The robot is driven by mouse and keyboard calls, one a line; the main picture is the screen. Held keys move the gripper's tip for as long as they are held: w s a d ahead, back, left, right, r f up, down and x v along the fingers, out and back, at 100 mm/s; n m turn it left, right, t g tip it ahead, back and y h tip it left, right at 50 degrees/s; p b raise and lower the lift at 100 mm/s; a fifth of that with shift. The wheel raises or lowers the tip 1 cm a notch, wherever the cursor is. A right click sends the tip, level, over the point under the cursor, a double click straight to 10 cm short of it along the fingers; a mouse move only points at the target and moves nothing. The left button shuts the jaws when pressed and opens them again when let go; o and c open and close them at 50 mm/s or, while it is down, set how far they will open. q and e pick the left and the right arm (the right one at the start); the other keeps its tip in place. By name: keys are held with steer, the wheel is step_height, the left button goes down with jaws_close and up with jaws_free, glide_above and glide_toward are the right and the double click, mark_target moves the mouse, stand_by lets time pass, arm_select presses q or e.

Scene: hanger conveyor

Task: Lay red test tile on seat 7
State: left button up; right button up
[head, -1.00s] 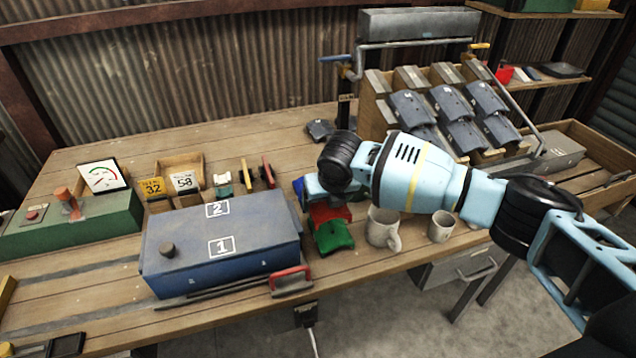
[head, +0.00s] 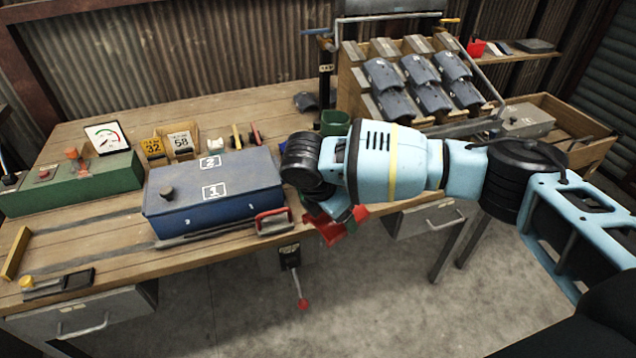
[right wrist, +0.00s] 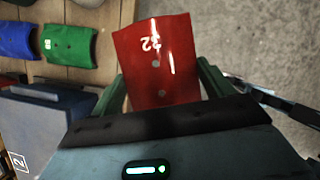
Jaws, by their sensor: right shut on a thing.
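The red test tile (head: 328,230) is held out past the table's front edge, partly hidden behind my right arm in the head view. In the right wrist view the curved red tile (right wrist: 165,75) shows the number 32 and sits between the two green fingers of my right gripper (right wrist: 160,88). The gripper is shut on it. The sloped rack (head: 352,75) stands at the back right with dark curved tiles (head: 422,68) in rows. Its seat numbers are too small to read, so I cannot tell seat 7. My left gripper is not in view.
A blue box (head: 214,190) marked 1 and 2 stands left of my right arm. A blue tile (right wrist: 15,40) and green tile (right wrist: 67,45) lie on the table. A loose dark tile (head: 305,101) lies left of the rack. My arm hides the table's right part.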

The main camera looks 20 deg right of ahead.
steer(key=s+d+r+m+g+y, duration=0.1)
steer(key=s+r+m+g+y, duration=0.1)
steer(key=s+m, duration=0.6)
steer(key=s+d+r+m+g+y, duration=0.2)
steer(key=s+m, duration=0.7)
steer(key=m, duration=0.5)
steer(key=shift+s+r+g, duration=0.25)
steer(key=shift+r+g, duration=0.3)
steer(key=shift+g, duration=0.65)
steer(key=shift+d, duration=0.2)
